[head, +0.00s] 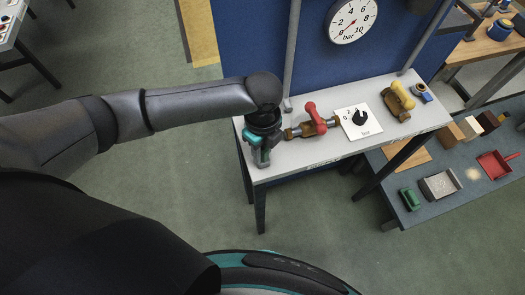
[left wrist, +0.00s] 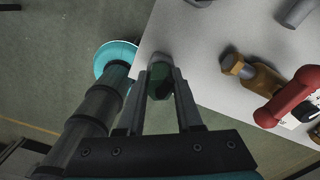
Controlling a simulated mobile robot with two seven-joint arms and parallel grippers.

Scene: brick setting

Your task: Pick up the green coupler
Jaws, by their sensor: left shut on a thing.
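The green coupler (left wrist: 160,84) sits between the two fingers of my left gripper (left wrist: 160,100) in the left wrist view, near the left edge of the white table. My left gripper (head: 262,158) is shut on it, fingers pointing down at the table's left end in the head view. The gripper hides most of the coupler there; whether it touches the tabletop is hard to tell. My right gripper is in neither view.
The white table (head: 290,168) also holds a brass valve with a red handle (head: 316,118), a white plate with a black knob (head: 358,121) and a yellow-handled valve (head: 400,100). A blue panel with a pressure gauge (head: 352,20) stands behind. Floor in front is clear.

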